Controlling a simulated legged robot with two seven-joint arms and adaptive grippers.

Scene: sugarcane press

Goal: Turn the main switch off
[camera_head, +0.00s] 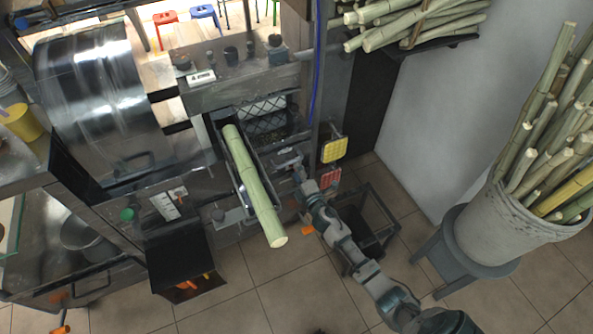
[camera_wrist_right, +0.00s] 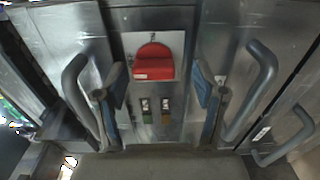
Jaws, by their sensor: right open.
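The main switch is a red rotary knob (camera_wrist_right: 153,64) on a pale plate on the steel panel, in the upper middle of the right wrist view. Its red bar lies roughly level. My right gripper (camera_wrist_right: 160,88) is open, with one blue-padded finger on each side of the knob and nothing held between them. Gaps show between the pads and the knob; I cannot tell the depth between them. In the head view my right gripper (camera_head: 294,168) is at the front of the press, right of the sugarcane stalk, and the red knob cannot be made out. My left gripper is not in view.
A thick cane stalk (camera_head: 253,187) juts from the press's feed tray. A bucket of canes (camera_head: 497,226) stands on a stool at right. Tiled floor is open in front.

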